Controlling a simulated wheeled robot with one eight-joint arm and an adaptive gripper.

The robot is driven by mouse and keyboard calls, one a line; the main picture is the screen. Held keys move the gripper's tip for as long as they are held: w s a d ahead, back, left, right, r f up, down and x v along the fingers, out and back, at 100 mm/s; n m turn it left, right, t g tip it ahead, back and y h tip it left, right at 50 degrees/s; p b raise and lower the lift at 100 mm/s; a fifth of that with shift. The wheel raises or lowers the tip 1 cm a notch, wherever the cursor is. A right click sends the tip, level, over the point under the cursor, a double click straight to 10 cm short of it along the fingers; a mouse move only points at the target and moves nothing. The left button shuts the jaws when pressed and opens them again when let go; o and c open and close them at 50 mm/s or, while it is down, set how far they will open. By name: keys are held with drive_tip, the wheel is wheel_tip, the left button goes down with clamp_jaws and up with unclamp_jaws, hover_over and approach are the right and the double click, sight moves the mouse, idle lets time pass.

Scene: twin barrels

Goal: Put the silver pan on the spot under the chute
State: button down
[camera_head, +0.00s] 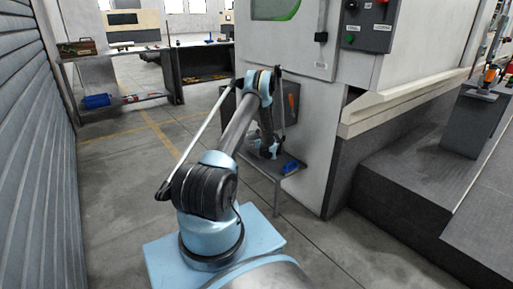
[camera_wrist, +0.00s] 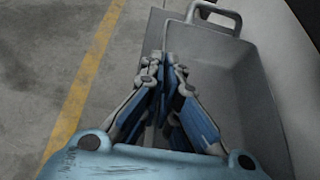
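The silver pan (camera_wrist: 232,75) fills the right half of the wrist view, a grey walled vessel with a loop handle (camera_wrist: 218,13) at its far end. My gripper (camera_wrist: 166,68) is at the pan's left wall, its blue-padded fingers close together with the rim running in between them. It appears shut on that rim; the contact itself is partly hidden by the fingers. In the head view my gripper (camera_head: 268,150) is low over a small grey stand (camera_head: 284,178) beside the machine. The pan is not clearly made out there. I cannot pick out the chute or the spot.
The large pale machine (camera_head: 345,110) stands right of my arm, with a dark stepped base (camera_head: 400,190). A blue item (camera_head: 290,167) lies on the stand. A grey shutter wall (camera_head: 35,160) runs along the left. The floor between is open, with a yellow line (camera_wrist: 85,85).

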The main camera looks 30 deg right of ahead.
drive_tip(key=d, duration=0.1)
drive_tip(key=d+f, duration=0.1)
drive_tip(key=d, duration=0.1)
drive_tip(key=shift+d+f, duration=0.15)
drive_tip(key=shift+d, duration=0.15)
drive_tip(key=shift+w+a+f, duration=0.1)
drive_tip(key=shift+w+a, duration=0.05)
drive_tip(key=c, duration=2.2)
unclamp_jaws()
drive_tip(key=shift+a+f, duration=0.1)
drive_tip(key=shift+c, duration=0.2)
drive_tip(key=o, duration=0.4)
drive_tip(key=shift+o, duration=0.2)
drive_tip(key=v, duration=1.2)
